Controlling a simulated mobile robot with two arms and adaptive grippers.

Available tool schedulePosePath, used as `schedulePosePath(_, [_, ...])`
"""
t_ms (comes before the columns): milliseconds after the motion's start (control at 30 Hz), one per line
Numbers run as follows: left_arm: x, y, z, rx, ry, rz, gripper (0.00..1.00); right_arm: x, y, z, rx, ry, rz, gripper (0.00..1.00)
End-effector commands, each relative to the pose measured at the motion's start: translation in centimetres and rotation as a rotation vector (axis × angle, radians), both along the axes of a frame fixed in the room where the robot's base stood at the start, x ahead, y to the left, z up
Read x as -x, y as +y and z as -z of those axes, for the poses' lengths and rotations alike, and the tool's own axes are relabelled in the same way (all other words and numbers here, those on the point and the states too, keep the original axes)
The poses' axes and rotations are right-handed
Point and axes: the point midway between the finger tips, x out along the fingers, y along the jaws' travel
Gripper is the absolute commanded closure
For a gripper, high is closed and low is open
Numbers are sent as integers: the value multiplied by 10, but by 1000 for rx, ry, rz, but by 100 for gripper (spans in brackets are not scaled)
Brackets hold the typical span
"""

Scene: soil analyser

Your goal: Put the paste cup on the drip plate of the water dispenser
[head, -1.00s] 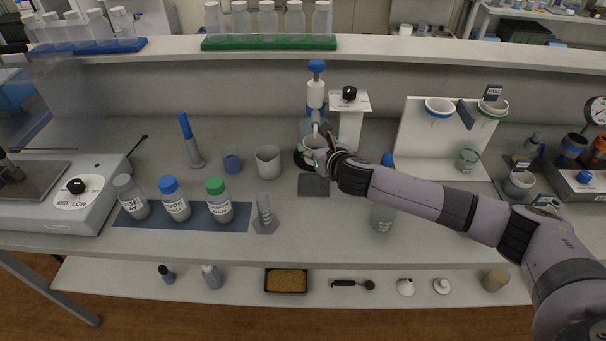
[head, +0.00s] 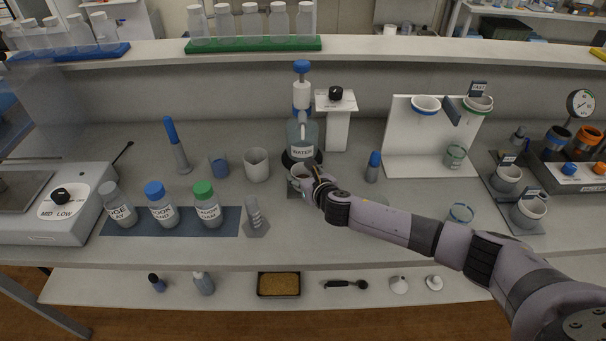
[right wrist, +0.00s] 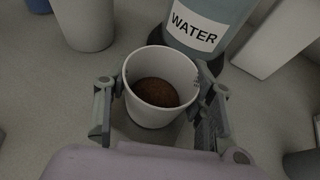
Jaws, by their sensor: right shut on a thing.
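The paste cup (right wrist: 162,88) is white, upright and holds brown soil. In the head view the cup (head: 299,171) is just in front of the water dispenser (head: 303,137), a bottle with a WATER label and a blue top. My right gripper (head: 311,181) is shut on the cup, with one finger on each side in the right wrist view (right wrist: 160,108). My left gripper is not in view.
A white beaker (head: 256,165) and a blue cup (head: 218,166) stand left of the dispenser. A white stand with a black knob (head: 336,94) is behind right. A blue-capped bottle (head: 373,167) stands right, near my arm. Capped bottles (head: 207,205) stand on a blue mat front left.

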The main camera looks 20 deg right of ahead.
Motion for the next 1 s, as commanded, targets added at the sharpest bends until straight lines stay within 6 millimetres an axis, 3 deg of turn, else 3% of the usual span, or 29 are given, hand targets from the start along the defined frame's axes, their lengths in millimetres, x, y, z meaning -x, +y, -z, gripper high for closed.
schedulePosePath(67, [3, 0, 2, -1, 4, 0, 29, 0, 0, 3, 0, 0, 0, 84])
schedulePosePath(100, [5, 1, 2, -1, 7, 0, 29, 0, 0, 3, 0, 0, 0, 49])
schedulePosePath(400, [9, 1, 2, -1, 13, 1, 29, 0, 0, 2, 0, 0, 0, 30])
schedulePosePath(767, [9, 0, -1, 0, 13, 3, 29, 0, 0, -3, 0, -1, 0, 30])
schedulePosePath(1000, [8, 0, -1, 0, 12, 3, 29, 28, -4, -12, 1, 0, -2, 30])
